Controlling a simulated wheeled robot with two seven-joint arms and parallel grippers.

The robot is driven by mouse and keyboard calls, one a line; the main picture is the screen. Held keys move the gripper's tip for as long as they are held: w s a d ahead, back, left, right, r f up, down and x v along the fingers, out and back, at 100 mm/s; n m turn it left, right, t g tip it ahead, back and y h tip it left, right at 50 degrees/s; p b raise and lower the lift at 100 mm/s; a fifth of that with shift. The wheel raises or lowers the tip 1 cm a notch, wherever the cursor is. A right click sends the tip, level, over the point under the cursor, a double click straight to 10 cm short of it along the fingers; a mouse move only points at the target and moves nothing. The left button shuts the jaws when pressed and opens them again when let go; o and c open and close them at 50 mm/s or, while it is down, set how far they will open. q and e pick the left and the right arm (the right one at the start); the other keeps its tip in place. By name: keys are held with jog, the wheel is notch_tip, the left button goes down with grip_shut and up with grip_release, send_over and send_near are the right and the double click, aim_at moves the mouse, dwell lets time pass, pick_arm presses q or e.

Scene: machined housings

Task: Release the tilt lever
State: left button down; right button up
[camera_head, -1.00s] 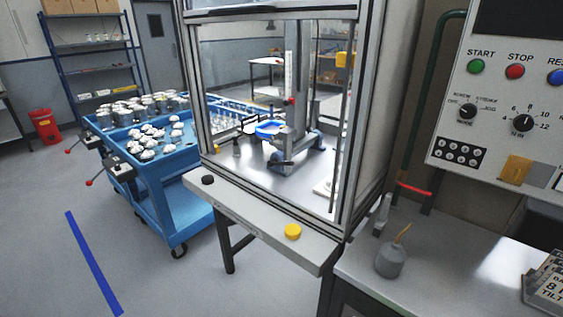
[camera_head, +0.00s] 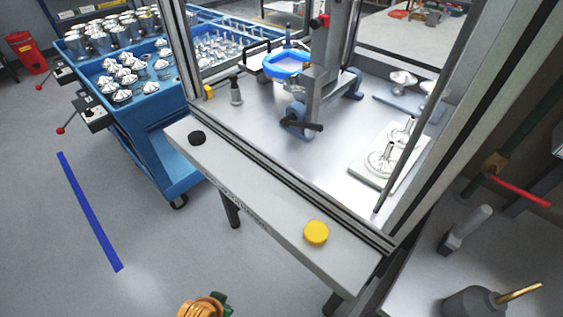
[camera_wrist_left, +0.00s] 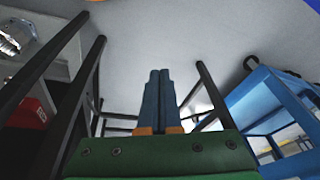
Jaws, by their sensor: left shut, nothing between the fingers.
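In the head view a grey column fixture (camera_head: 322,75) stands inside the framed enclosure, with a blue ring (camera_head: 287,64) on its left side. A short dark-handled lever (camera_head: 308,124) sits low on the fixture at a blue-grey block; it is probably the tilt lever, but I see no label on it. My left gripper (camera_wrist_left: 159,72) shows in the wrist view with its two blue fingers together and nothing between them. It points at open grey floor, away from the fixture. An orange and green part of my arm shows at the head view's bottom edge. My right gripper is not in view.
The enclosure's front ledge carries a black button (camera_head: 197,138) and a yellow button (camera_head: 316,233). Metal posts frame the opening. A white plate (camera_head: 365,172) with metal parts lies inside right. A blue cart (camera_head: 150,140) stands left; an oil can (camera_head: 470,302) stands right.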

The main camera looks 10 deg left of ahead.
pick_arm(q)
jog(key=w+a+r+m+t+y+b, duration=0.1)
jog(key=w+a+r+m+t+y, duration=0.15)
jog(key=w+r+m+t, duration=0.65)
jog(key=w+a+r+m+t+y+b, duration=0.25)
jog(key=w+r+t, duration=0.25)
jog(key=w+r, duration=0.85)
jog(key=d+r+m+t+h+p, duration=0.1)
jog(key=d+r+m+t+h, duration=0.2)
jog(key=d+r+m+h, duration=0.85)
jog(key=d+f+m+g+h, duration=0.1)
jog(key=f+m, duration=0.1)
jog(key=m, duration=0.2)
jog(key=d+f+m+g+h, duration=0.2)
jog(key=f+m, duration=0.1)
jog(key=m, duration=0.1)
jog(key=d+f+m+g+h, duration=0.1)
jog(key=d+f+m, duration=0.1)
jog(key=m, duration=0.3)
jog(key=shift+f+g, duration=0.3)
jog(key=shift+f, duration=0.2)
jog(key=shift+f+m+g, duration=0.2)
jog(key=shift+m+g, duration=0.1)
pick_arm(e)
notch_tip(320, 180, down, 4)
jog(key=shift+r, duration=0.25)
pick_arm(q)
jog(key=shift+d, duration=0.1)
